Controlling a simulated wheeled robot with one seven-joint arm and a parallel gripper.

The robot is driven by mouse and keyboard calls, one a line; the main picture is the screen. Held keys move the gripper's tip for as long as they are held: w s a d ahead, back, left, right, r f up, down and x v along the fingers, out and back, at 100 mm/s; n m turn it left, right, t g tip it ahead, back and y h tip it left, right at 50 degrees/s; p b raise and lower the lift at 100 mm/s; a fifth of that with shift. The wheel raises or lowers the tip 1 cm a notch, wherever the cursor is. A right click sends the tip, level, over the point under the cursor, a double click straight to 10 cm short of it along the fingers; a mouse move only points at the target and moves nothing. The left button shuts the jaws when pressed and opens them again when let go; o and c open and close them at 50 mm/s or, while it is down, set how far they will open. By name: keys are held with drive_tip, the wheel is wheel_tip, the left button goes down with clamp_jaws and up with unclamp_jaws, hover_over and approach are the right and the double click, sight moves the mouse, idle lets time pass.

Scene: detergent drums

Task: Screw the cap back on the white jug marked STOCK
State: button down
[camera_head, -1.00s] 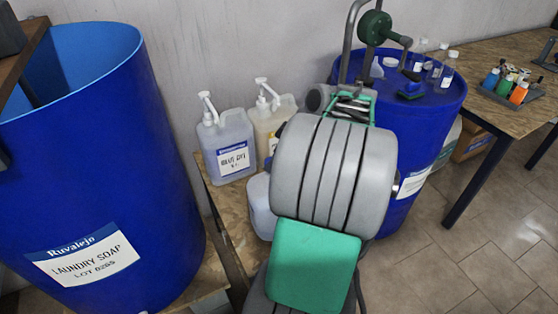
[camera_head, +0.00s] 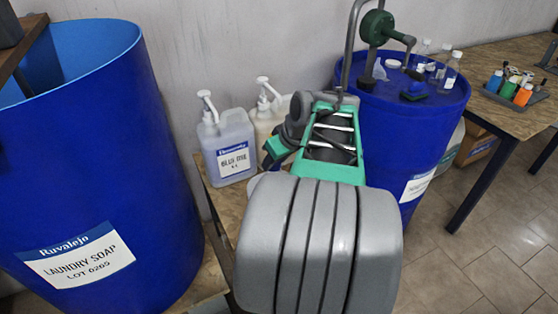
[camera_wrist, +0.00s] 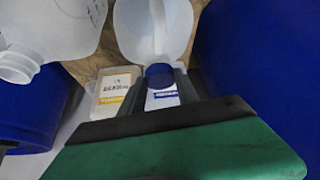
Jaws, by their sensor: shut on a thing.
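In the wrist view my gripper (camera_wrist: 158,84) is shut on a blue cap (camera_wrist: 160,74). Behind the cap is a translucent white jug (camera_wrist: 178,22) with a handle. I cannot tell whether the cap touches that jug's neck or is only in front of it. Another whitish jug (camera_wrist: 48,28) is at the left with its neck open and uncapped. No STOCK marking can be read on either. In the head view my arm hides the jugs and my fingertips.
A big blue LAUNDRY SOAP drum (camera_head: 95,180) stands left. Pump jugs, one marked BLUE DYE (camera_head: 228,148), stand by the wall. A blue drum (camera_head: 400,135) with a hand pump (camera_head: 378,27) and small bottles is behind my arm. A wooden table (camera_head: 500,115) holds coloured bottles at right.

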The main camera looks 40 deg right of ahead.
drive_tip(key=m, duration=0.1)
drive_tip(key=m+h+b, duration=0.2)
drive_tip(key=m, duration=0.1)
drive_tip(key=shift+a+f+g, duration=0.3)
drive_tip(key=shift+a, duration=0.05)
drive_tip(key=shift+r+m, duration=0.1)
drive_tip(key=shift+m, duration=0.2)
drive_tip(key=shift+w+a+m+g+h+b, duration=0.15)
drive_tip(key=shift+m+h+b, duration=0.1)
drive_tip(key=shift+m+b, duration=0.2)
drive_tip(key=shift+w+a+m+g+h+b, duration=0.15)
drive_tip(key=shift+m+h+b, duration=0.15)
drive_tip(key=shift+m, duration=0.15)
drive_tip(key=m+g+h+p, duration=0.1)
drive_tip(key=m, duration=0.2)
drive_tip(key=shift+s+d+m+g, duration=0.1)
drive_tip(key=shift+s+m+g, duration=0.05)
drive_tip(key=shift+m+g, duration=0.3)
